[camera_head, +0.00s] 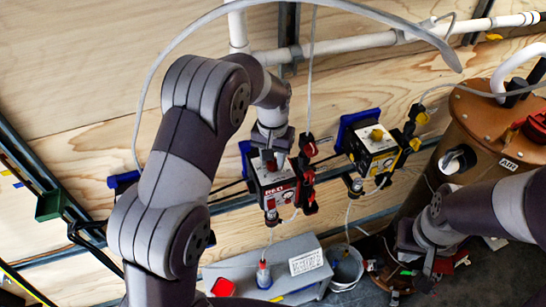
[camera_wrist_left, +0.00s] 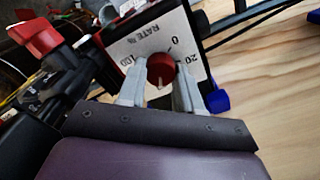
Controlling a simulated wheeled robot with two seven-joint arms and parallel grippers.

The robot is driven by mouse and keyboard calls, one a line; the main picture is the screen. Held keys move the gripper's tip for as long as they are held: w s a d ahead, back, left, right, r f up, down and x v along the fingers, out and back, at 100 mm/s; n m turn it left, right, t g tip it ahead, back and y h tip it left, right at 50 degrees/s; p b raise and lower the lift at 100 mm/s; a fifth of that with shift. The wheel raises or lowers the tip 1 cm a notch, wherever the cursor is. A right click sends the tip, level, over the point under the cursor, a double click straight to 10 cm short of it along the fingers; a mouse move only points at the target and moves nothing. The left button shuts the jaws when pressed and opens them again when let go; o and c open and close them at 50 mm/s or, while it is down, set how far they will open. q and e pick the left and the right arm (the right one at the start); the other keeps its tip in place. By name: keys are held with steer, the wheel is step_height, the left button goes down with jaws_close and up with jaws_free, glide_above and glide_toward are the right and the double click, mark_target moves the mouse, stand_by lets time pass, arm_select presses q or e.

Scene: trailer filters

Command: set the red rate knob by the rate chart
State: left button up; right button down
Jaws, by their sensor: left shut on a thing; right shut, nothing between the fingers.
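The red rate knob (camera_wrist_left: 161,66) sits on a white dial plate (camera_wrist_left: 150,45) marked RATE %, with 0, 20 and 100 readable. My left gripper (camera_wrist_left: 160,78) is shut on the knob, one finger on each side. The knob's pale pointer line faces the bottom of the left wrist view, between the fingers. In the head view, my left gripper (camera_head: 272,145) is at the top of the pump box labelled RED (camera_head: 272,186) and hides the knob. My right gripper (camera_head: 412,274) is shut and empty at the lower right. A white printed label (camera_head: 306,262) is too small to read.
A grey tank (camera_head: 250,270) and a bucket (camera_head: 346,268) are below. A brown drum (camera_head: 480,120) stands at the right. Grey hoses and white pipes cross the top.

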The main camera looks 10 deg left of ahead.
mark_target(273, 162)
arm_select(q)
steer(key=o, duration=1)
steer(key=shift+o, duration=0.2)
steer(key=shift+r+b, duration=0.3)
steer(key=shift+r, duration=0.15)
steer(key=shift+r+b, duration=0.4)
steer(key=shift+r, duration=0.4)
step_height(273, 162, up, 3)
steer(key=shift+r+p, duration=0.1)
steer(key=shift+p, duration=0.7)
step_height(273, 162, up, 7)
steer(key=p, duration=0.6)
steer(key=shift+p, duration=0.3)
